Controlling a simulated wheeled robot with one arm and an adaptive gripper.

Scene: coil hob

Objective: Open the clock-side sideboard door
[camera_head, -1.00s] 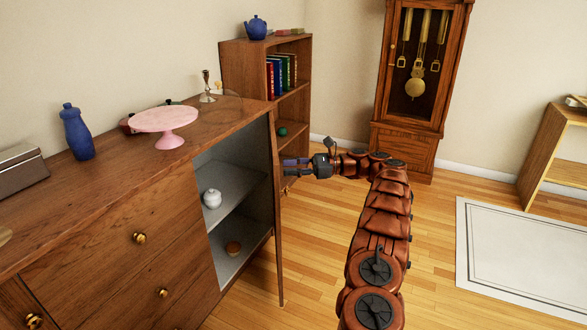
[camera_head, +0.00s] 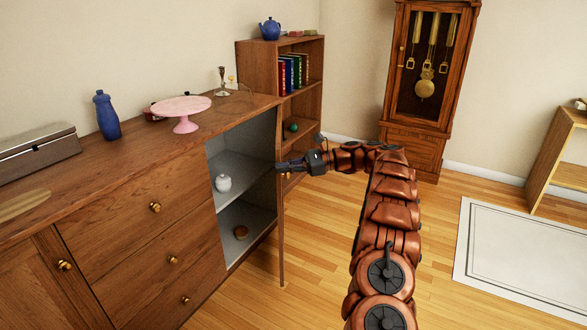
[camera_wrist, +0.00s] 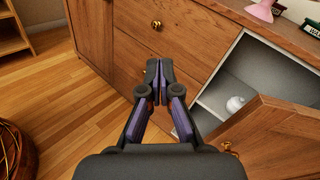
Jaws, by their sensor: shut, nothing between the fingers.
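The sideboard (camera_head: 75,180) is brown wood with brass knobs. Its clock-side door (camera_head: 281,225) stands swung out, almost edge-on in the head view. The open compartment (camera_head: 245,160) behind it shows a grey interior and shelf. In the wrist view the door (camera_wrist: 275,140) stands out at the lower right, with a brass knob (camera_wrist: 227,145) partly behind my gripper's body. My gripper (camera_head: 279,165) is shut and empty, its fingers by the door's outer edge. In the wrist view the closed fingertips (camera_wrist: 159,66) point towards the drawer fronts. Whether they touch the door is unclear.
A white jar (camera_head: 223,183) and a brown round item (camera_head: 241,231) sit inside. A pink cake stand (camera_head: 182,110) and blue bottle (camera_head: 107,117) stand on top. The bookcase (camera_head: 300,110) and clock (camera_head: 425,90) are behind. Floor (camera_head: 325,235) is clear in front.

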